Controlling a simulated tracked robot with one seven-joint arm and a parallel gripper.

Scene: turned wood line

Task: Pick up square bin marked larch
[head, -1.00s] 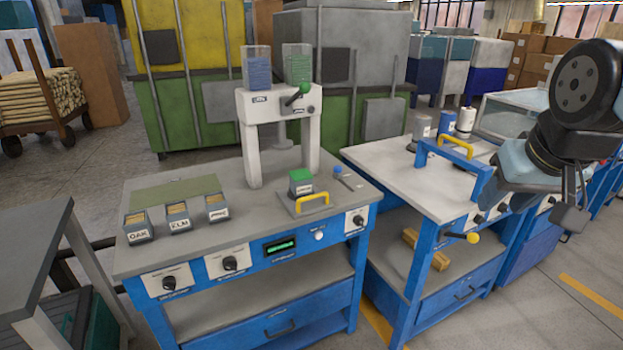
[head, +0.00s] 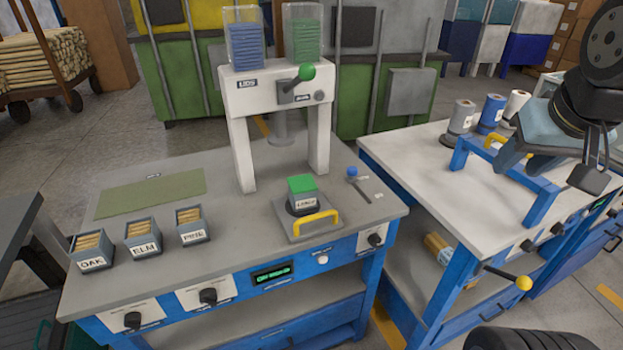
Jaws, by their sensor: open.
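The square bin (head: 304,202), small and grey with a green top and a white label, stands on the plate of the press (head: 277,100). Its label is small but seems to read LARCH. The plate (head: 285,229) has a yellow handle (head: 315,224) in front of the bin. My gripper (head: 591,170) is at the right edge of the head view, above the neighbouring bench, well to the right of the bin. It is open and holds nothing that I can see. Part of it is cut off or hidden by the arm.
Open bins marked OAK (head: 92,251), ELM (head: 143,237) and PINE (head: 192,225) stand at the bench's left front, by a green mat (head: 150,194). A blue-knobbed lever (head: 353,174) is right of the plate. A blue frame (head: 500,180) and spools (head: 490,113) occupy the right bench.

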